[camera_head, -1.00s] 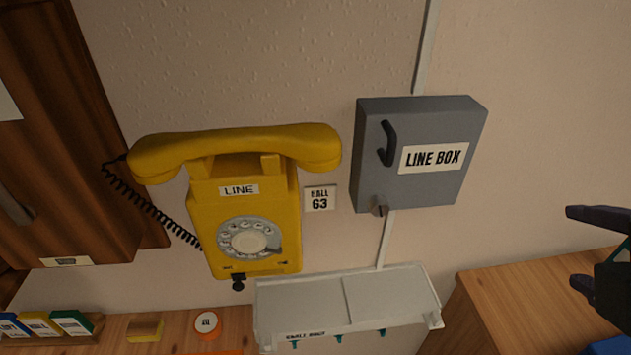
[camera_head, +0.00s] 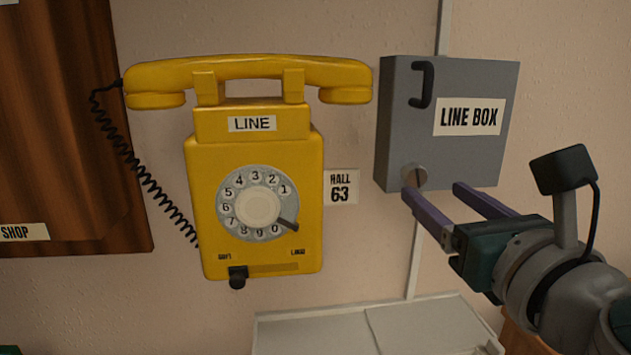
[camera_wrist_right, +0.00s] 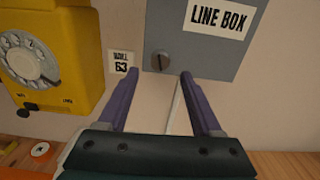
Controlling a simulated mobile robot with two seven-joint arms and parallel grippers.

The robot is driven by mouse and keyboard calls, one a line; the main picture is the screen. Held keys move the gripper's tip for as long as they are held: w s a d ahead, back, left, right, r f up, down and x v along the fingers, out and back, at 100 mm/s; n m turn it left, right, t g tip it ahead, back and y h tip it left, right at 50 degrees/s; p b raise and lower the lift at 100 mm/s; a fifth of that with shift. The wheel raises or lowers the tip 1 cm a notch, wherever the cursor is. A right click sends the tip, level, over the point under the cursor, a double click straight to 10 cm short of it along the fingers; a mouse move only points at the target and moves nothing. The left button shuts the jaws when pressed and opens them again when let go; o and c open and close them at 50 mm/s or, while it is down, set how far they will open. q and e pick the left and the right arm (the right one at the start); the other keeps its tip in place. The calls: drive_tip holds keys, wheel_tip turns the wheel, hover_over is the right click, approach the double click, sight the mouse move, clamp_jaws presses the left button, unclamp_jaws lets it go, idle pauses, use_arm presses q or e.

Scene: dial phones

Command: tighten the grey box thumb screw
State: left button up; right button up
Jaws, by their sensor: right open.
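The grey line box (camera_head: 400,130) hangs on the wall right of the yellow phone, with a black handle and a "LINE BOX" label. Its thumb screw (camera_head: 414,176) is a round slotted knob at the box's lower left; in the right wrist view the screw (camera_wrist_right: 161,62) shows its slot close to upright. My right gripper (camera_head: 437,192) is open and empty, its purple fingers pointing at the lower part of the box. In the right wrist view the screw lies ahead of the fingertips (camera_wrist_right: 158,75), between their lines. Whether a finger touches the box is unclear. My left gripper is out of view.
A yellow dial phone (camera_head: 255,190) hangs left of the box, with a "HALL 63" tag (camera_head: 341,187) between them. A pale box (camera_head: 290,335) stands below. A thin conduit (camera_head: 413,260) runs down the wall under the grey box. A wooden cabinet (camera_head: 70,140) is at far left.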

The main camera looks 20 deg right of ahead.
sight(418, 180)
drive_tip(key=x, duration=0.6)
drive_tip(key=shift+s, duration=0.1)
clamp_jaws()
idle(0.3)
